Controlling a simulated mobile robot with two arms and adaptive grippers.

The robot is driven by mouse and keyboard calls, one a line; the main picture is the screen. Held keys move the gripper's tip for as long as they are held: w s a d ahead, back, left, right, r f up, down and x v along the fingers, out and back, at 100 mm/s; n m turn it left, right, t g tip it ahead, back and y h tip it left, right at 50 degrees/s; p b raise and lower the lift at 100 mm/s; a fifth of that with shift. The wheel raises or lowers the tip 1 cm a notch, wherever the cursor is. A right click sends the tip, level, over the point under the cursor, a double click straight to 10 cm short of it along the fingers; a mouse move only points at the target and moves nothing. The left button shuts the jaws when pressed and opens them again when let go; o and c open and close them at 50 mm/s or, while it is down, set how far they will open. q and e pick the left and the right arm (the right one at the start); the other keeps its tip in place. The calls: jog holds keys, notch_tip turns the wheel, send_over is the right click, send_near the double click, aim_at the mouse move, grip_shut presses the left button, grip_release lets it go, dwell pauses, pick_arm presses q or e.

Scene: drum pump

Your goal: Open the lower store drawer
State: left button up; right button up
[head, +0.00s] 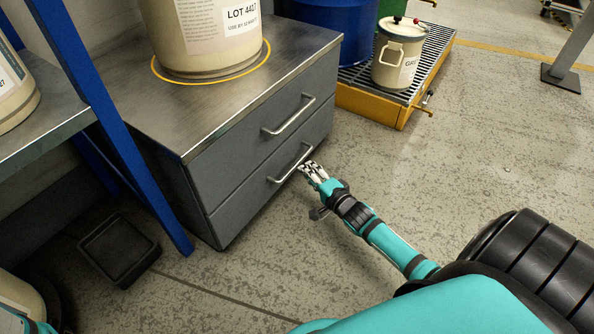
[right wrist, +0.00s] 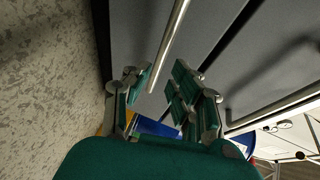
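The grey drawer unit (head: 225,100) has two drawers with bar handles. The lower store drawer (head: 245,195) is closed, its front flush with the one above. Its handle (head: 290,163) is a silver bar, and it also shows in the right wrist view (right wrist: 172,38). My right gripper (head: 309,168) is at the right end of this handle. In the right wrist view its fingers (right wrist: 158,92) are apart, and the bar runs down towards the gap between them; contact cannot be told. A teal part of my left arm shows at the lower left of the head view, without visible fingers.
A large drum (head: 205,45) stands on the unit's steel top. A blue post (head: 120,120) and an empty black tray (head: 118,250) are to the left. A yellow-edged grating (head: 420,85) with a small can (head: 398,55) lies behind right.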

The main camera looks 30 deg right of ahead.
aim_at(297, 162)
jog(key=w+b, duration=0.1)
jog(key=w, duration=0.2)
jog(key=w+f+b, duration=0.1)
jog(key=w+b, duration=0.1)
jog(key=w, duration=0.1)
jog(key=shift+w+f, duration=0.15)
jog(key=shift+w, duration=0.15)
grip_shut()
